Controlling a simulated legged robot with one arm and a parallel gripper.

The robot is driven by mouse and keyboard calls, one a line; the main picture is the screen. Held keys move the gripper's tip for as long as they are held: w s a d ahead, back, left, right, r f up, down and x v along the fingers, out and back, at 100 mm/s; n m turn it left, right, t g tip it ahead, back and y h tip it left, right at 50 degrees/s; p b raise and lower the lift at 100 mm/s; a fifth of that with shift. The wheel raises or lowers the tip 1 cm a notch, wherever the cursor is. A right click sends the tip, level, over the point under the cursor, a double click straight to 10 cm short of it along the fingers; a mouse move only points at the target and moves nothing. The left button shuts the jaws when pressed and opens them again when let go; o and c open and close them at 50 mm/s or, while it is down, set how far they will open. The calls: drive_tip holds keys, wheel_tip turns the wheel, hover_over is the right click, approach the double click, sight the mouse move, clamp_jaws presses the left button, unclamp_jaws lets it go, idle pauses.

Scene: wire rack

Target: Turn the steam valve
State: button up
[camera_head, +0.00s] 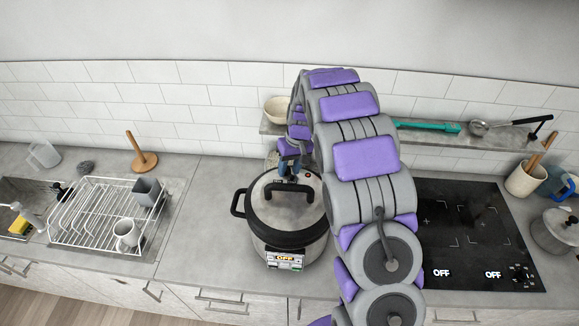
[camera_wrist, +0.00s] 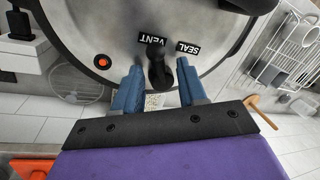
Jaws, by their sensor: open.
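The cooker (camera_head: 287,222) is a round pot with a grey lid, a dark rim and a front display reading OFF. It stands on the counter left of the cooktop. In the wrist view the steam valve (camera_wrist: 159,72) is a small black knob on the lid, between the labels VENT (camera_wrist: 152,40) and SEAL (camera_wrist: 188,48). My gripper (camera_wrist: 160,82) is open, with its blue fingers on either side of the valve. I cannot tell whether they touch it. In the head view my gripper (camera_head: 290,168) is over the back of the lid, partly hidden by my arm.
A black lid handle (camera_head: 287,190) rises from the lid. The cooktop (camera_head: 465,230) is to the right. A wall shelf (camera_head: 430,137) with a bowl (camera_head: 278,108) and utensils is behind. A dish rack (camera_head: 100,215) stands left, with bare counter (camera_head: 205,215) between.

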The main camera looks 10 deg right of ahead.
drive_tip(key=shift+c, duration=0.3)
drive_tip(key=c, duration=0.7)
drive_tip(key=shift+m, duration=0.4)
drive_tip(key=shift+s+a+f+m+b, duration=0.1)
drive_tip(key=shift+m+b, duration=0.1)
drive_tip(key=shift+m, duration=0.3)
drive_tip(key=shift+s+a+f+m+b, duration=0.1)
drive_tip(key=shift+m+b, duration=0.1)
drive_tip(key=shift+m, duration=0.3)
drive_tip(key=m, duration=0.2)
drive_tip(key=m+t, duration=0.1)
drive_tip(key=shift+a+r, duration=0.15)
drive_tip(key=shift+a, duration=0.1)
drive_tip(key=shift+w+a+m+t+h+p, duration=0.15)
drive_tip(key=shift+m+t+p, duration=0.1)
drive_tip(key=shift+m, duration=0.8)
drive_tip(key=shift+a+m+t+h+p, duration=0.15)
drive_tip(key=shift+m+t, duration=0.1)
drive_tip(key=shift+m, duration=0.8)
